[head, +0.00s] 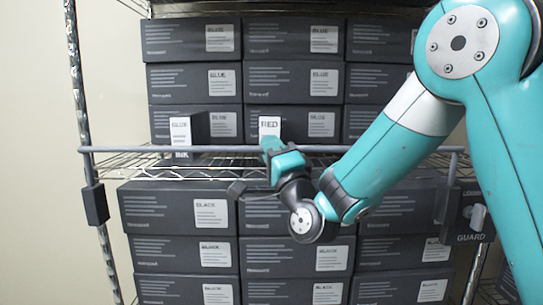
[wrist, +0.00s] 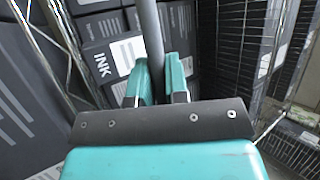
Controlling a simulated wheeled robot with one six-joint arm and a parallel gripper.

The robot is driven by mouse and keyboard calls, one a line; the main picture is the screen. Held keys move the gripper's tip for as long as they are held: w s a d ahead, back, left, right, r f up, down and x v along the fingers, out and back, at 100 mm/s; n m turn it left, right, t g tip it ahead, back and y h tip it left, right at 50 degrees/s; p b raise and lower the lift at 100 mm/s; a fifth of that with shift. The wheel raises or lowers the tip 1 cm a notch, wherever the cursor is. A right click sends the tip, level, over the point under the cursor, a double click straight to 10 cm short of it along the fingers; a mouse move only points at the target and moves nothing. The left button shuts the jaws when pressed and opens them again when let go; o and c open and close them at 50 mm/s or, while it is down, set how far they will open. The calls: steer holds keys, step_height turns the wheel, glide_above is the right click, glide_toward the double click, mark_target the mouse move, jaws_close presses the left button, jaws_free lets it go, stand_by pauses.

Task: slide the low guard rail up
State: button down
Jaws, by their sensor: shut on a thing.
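The guard rail (head: 120,149) is a thin grey bar crossing the front of the shelf at about the height of the middle wire shelf, with bent ends reaching down to dark side brackets. My gripper (head: 276,149), teal-fingered, is shut on the rail near its middle. In the wrist view the rail (wrist: 151,35) runs up between the two teal fingers of my gripper (wrist: 159,82). The fingers and the wrist hide a short part of the rail, and my forearm crosses in front of it to the right.
Dark boxes labelled BLUE (head: 190,82) stack above the wire shelf, and boxes labelled BLACK (head: 165,210) stack below. A dark bracket (head: 95,205) is on the left post. A GUARD sign (head: 469,238) is at right.

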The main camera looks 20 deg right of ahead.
steer(key=shift+r, duration=0.9)
steer(key=c, duration=1.1)
jaws_free()
steer(key=shift+c, duration=0.2)
steer(key=shift+f, duration=0.1)
